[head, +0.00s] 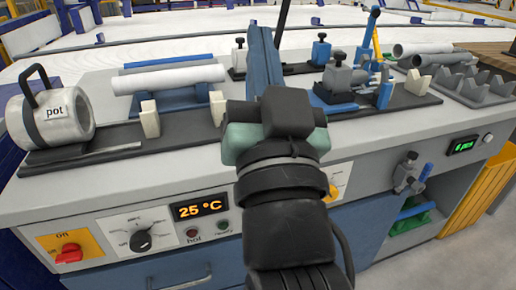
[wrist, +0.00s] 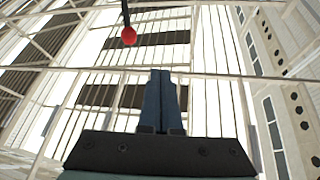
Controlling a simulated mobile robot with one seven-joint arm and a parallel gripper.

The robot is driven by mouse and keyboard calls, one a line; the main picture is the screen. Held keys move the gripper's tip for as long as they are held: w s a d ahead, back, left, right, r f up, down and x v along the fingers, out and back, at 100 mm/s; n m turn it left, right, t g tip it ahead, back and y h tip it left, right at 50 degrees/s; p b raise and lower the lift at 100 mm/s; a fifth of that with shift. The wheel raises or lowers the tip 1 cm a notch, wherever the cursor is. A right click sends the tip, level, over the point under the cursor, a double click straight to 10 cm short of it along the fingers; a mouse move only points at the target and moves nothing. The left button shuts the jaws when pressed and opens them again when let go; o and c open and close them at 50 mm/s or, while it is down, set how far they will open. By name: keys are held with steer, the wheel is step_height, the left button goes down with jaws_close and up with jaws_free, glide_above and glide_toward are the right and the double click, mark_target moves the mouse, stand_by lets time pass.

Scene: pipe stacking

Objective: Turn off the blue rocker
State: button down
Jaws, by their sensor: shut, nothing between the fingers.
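No blue rocker can be made out in either view. A red switch (head: 69,253) on a yellow plate sits at the lower left of the bench front.
A pot (head: 60,125), pipes (head: 168,79) and clamps (head: 345,78) stand on top. A red ball (wrist: 129,36) on a black rod shows in the wrist view.

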step_height(320, 180, down, 22)
steer(key=w+d+m+g+y+p, duration=0.2)
steer(key=m+g+p, duration=0.2)
steer(key=m+g, duration=0.2)
steer(key=s+d+f+m+g+p, duration=0.1)
steer(key=s+f+m, duration=0.6)
steer(key=f, duration=0.7)
steer(key=shift+s+d+g+p, duration=0.4)
steer(key=shift+s+g, duration=0.3)
steer(key=shift+s, duration=0.15)
steer(key=shift+a, duration=0.1)
steer(key=b+x, duration=0.1)
steer(key=x, duration=1.3)
steer(key=shift+b, duration=0.4)
steer(key=shift+f, duration=0.1)
